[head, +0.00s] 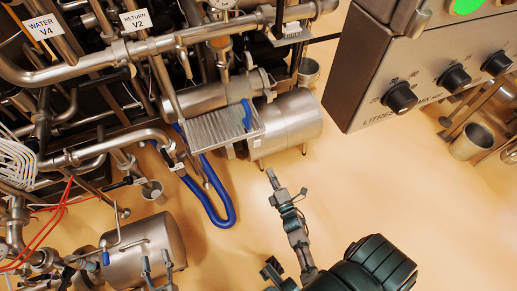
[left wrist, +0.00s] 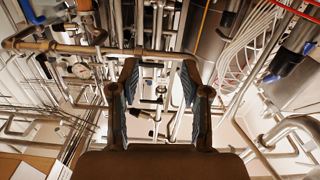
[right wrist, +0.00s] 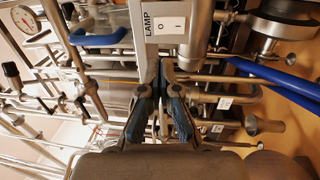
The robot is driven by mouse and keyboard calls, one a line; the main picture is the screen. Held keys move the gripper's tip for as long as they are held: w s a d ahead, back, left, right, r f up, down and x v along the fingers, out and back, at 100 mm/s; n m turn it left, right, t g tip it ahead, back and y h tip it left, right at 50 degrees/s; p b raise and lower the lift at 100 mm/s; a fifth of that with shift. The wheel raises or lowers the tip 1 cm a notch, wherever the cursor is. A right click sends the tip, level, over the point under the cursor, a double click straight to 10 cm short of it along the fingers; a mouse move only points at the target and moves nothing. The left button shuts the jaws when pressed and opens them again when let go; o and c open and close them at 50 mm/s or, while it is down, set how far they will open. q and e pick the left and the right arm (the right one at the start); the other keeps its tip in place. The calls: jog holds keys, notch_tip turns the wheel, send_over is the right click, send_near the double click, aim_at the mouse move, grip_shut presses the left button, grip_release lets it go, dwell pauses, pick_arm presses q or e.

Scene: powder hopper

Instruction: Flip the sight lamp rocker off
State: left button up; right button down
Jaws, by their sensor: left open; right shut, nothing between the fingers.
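The sight lamp rocker (right wrist: 171,25) is a white switch marked O and I, on a plate lettered LAMP (right wrist: 148,30), at the top centre of the right wrist view. Which side is pressed in, I cannot tell. My right gripper (right wrist: 164,66) is shut and empty, its fingertips just below the switch in that picture; contact is not clear. In the head view my right gripper (head: 271,176) points up the picture over the floor, and I cannot make out the rocker there. My left gripper (head: 156,260) is open and empty at the bottom left; it also shows in the left wrist view (left wrist: 159,72).
Dense pipework fills the left of the head view, with a steel tank (head: 290,122), a blue hose (head: 215,215) and a lower tank (head: 145,245). A control box with black knobs (head: 400,97) hangs at the upper right. Bare floor lies at the lower centre.

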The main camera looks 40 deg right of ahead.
aim_at(258, 143)
jog(key=x, duration=0.3)
jog(key=b+x, duration=0.1)
jog(key=x, duration=0.7)
jog(key=shift+d+f+b, duration=0.3)
jog(key=shift+d+b, duration=0.05)
jog(key=shift+b, duration=0.05)
jog(key=shift+w+r, duration=0.2)
jog(key=shift+w, duration=0.3)
pick_arm(q)
jog(key=r+t, duration=0.2)
jog(key=r, duration=0.1)
jog(key=r+t+h, duration=0.1)
jog(key=t, duration=0.1)
jog(key=shift+s+d+r, duration=0.3)
jog(key=shift+d, duration=0.1)
jog(key=shift+d, duration=0.2)
pick_arm(e)
jog(key=shift+d, duration=0.15)
jog(key=shift+w+d, duration=0.1)
jog(key=shift+w, duration=0.15)
jog(key=shift+r, duration=0.1)
pick_arm(q)
jog(key=shift+a, duration=0.1)
pick_arm(e)
jog(key=shift+s, duration=0.1)
